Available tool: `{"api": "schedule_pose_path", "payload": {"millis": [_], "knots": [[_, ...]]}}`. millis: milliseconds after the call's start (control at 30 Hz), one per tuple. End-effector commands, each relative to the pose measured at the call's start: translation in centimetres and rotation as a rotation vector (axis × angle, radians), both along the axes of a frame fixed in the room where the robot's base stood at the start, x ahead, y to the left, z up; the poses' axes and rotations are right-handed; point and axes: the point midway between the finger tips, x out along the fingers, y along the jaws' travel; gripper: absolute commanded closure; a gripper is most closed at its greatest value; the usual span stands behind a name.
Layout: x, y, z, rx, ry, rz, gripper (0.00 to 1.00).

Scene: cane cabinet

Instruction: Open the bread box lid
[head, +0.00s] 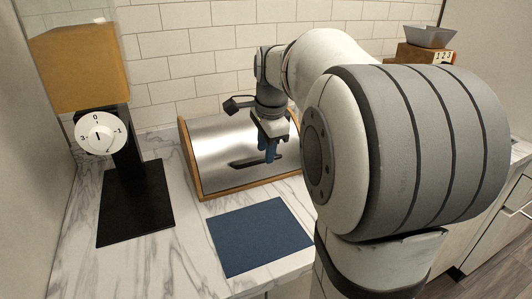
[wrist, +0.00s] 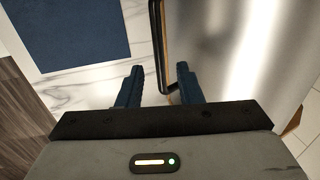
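The bread box has a silver curved lid (head: 222,143) and a wooden frame (head: 190,160), and stands against the tiled wall. The lid is down. A black bar handle (head: 243,163) runs across its lower front. My gripper (head: 268,152) is in front of the lid, near the right part of the handle. In the wrist view the two blue fingers (wrist: 159,75) are apart, with the end of the handle (wrist: 161,50) showing between them. Nothing is clamped. I cannot tell whether a finger touches the handle or lid (wrist: 240,50).
A blue mat (head: 258,237) lies on the marble counter in front of the box. A black-based scale with a white dial (head: 100,133) stands at the left. A grey tray (head: 430,37) sits on a wooden block at the back right. Counter between scale and mat is clear.

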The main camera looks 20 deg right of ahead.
Motion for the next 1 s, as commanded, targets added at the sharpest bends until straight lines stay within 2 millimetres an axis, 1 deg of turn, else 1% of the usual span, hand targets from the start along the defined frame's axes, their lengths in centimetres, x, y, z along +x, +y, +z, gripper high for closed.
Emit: {"api": "schedule_pose_path", "payload": {"millis": [33,167,467,833,867,1000], "knots": [[0.1,0.0,-0.7,0.001,0.003,0.001,0.67],[0.3,0.0,-1.5,0.000,0.001,0.001,0.67],[0.3,0.1,-1.7,0.000,0.000,0.002,0.68],[0.3,0.1,-1.7,-0.001,0.000,0.003,0.99],[0.3,0.1,-1.7,-0.001,0.000,0.003,1.00],[0.3,0.1,-1.7,-0.001,0.000,0.004,1.00]]}}
